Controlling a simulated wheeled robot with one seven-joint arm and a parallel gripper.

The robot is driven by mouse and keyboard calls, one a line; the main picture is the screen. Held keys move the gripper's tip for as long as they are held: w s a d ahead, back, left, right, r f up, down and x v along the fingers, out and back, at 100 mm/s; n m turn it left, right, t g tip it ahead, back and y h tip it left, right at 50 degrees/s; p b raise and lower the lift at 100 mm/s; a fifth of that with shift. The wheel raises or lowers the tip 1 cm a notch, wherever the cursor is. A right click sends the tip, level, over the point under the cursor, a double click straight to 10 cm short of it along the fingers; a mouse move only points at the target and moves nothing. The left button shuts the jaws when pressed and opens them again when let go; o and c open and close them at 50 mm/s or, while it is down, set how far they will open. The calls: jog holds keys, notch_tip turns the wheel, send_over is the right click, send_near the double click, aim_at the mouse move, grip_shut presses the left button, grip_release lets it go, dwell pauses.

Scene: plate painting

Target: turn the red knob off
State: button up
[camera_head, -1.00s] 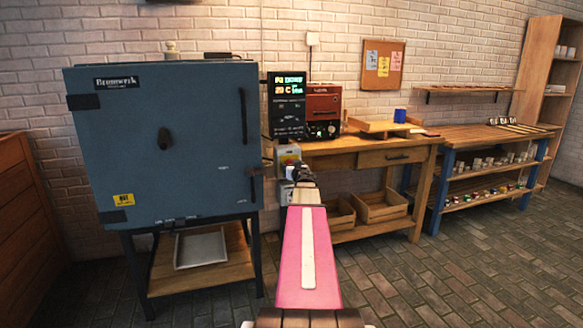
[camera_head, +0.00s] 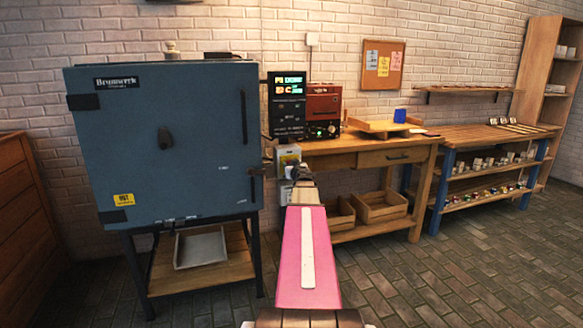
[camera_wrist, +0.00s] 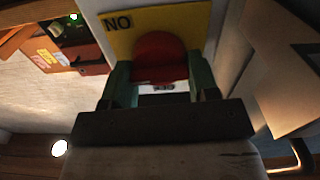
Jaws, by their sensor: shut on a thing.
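The red knob (camera_wrist: 160,58) sits on a yellow plate (camera_wrist: 196,22) in the wrist view. Lettering reading "NO" shows at the plate's upper left, and small lettering below the knob is partly hidden. My gripper (camera_wrist: 160,82) is shut on the red knob, with one green finger on each side of it. In the head view, my gripper (camera_head: 299,172) is in front of the pale switch box (camera_head: 288,153), right of the blue kiln. The knob itself is hidden there.
The blue kiln (camera_head: 205,130) stands left of the arm, its door shut. Crates (camera_head: 380,207) sit below. The floor at right is clear.

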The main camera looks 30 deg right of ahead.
jog(key=n, duration=0.8)
jog(key=shift+a+f, duration=0.1)
jog(key=shift+a, duration=0.05)
jog(key=n, duration=0.5)
jog(key=shift+f+n, duration=0.15)
jog(key=shift+n, duration=1.75)
jog(key=shift+a+n, duration=0.1)
jog(key=shift+n, duration=0.2)
jog(key=o, duration=0.9)
jog(key=shift+c, duration=0.2)
